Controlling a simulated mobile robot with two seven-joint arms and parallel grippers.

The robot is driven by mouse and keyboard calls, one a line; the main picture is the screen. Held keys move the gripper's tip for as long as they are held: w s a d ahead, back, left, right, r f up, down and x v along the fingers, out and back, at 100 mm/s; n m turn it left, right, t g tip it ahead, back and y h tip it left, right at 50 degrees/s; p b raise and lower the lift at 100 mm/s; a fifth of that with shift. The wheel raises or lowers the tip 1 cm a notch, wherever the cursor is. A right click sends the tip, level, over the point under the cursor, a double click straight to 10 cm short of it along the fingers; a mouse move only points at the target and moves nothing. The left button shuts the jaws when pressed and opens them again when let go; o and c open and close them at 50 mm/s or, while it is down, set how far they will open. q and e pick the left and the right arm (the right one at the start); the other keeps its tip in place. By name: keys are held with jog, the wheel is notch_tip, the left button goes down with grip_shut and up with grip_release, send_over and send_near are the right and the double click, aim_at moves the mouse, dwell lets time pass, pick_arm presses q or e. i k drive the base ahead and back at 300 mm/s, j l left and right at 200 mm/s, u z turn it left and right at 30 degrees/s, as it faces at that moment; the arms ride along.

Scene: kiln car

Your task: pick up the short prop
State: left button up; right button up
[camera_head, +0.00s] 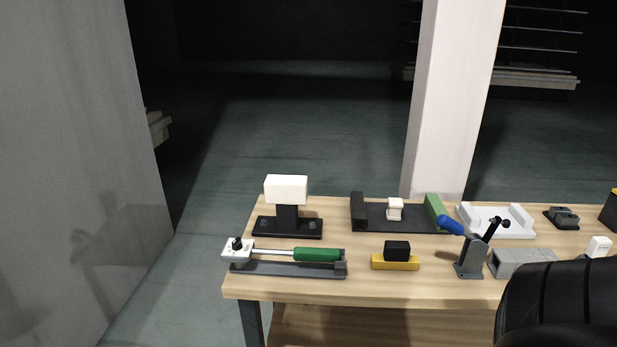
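No object is clearly marked as the short prop. A small pale spool-shaped piece (395,209) stands upright on a dark tray (375,221) between a black end block and a green end block; it may be the short prop, but I cannot tell for sure. A small white piece (599,246) stands at the right, partly behind a black part of mine. Neither gripper's fingers show in this view.
On the wooden table (400,287) are a white block on a black stand (286,190), a green-handled tool (317,254), a black-topped yellow block (396,263), a blue-handled clamp (470,259), a white cradle (497,228) and a grey box (520,262). A pale pillar (452,100) rises behind.

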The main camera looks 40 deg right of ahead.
aim_at(395, 206)
jog(key=z, duration=2)
